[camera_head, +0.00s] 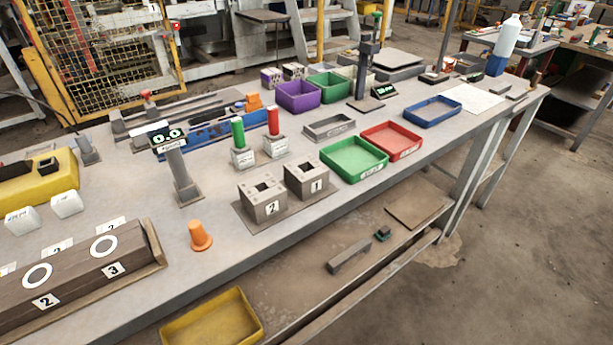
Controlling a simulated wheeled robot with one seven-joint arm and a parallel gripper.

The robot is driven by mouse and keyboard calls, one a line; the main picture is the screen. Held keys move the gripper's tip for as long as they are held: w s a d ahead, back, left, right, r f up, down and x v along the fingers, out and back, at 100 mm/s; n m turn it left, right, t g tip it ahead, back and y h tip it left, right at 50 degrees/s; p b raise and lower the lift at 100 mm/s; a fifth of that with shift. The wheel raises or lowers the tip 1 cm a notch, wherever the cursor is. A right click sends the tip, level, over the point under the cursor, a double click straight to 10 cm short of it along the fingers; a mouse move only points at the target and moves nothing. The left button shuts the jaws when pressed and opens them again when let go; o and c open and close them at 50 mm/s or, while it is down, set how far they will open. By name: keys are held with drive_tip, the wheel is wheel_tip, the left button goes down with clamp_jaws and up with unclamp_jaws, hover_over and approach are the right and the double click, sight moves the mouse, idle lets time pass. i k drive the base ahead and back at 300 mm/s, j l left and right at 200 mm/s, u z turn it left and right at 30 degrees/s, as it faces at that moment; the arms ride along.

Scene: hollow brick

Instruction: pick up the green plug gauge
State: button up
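The green plug gauge (238,132) stands upright near the middle of the workbench. Its green handle points up, and its lower end is hidden in or behind a small pale labelled block (243,157). A similar red plug gauge (273,121) stands upright just to its right, in its own pale block (276,146). My gripper is not in this view.
A post with a digital display (180,170) stands left of the gauge. Two hollow bricks (262,205) sit in front of it. Green (355,174) and red trays lie to the right, and a blue rail (205,137) lies behind.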

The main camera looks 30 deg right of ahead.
sight(240, 144)
drive_tip(key=l+u, duration=0.4)
drive_tip(key=l, duration=0.2)
drive_tip(key=l+u, duration=0.4)
drive_tip(key=l, duration=0.2)
drive_tip(key=k+l+u, duration=0.1)
drive_tip(key=l+u, duration=0.3)
drive_tip(key=l, duration=0.2)
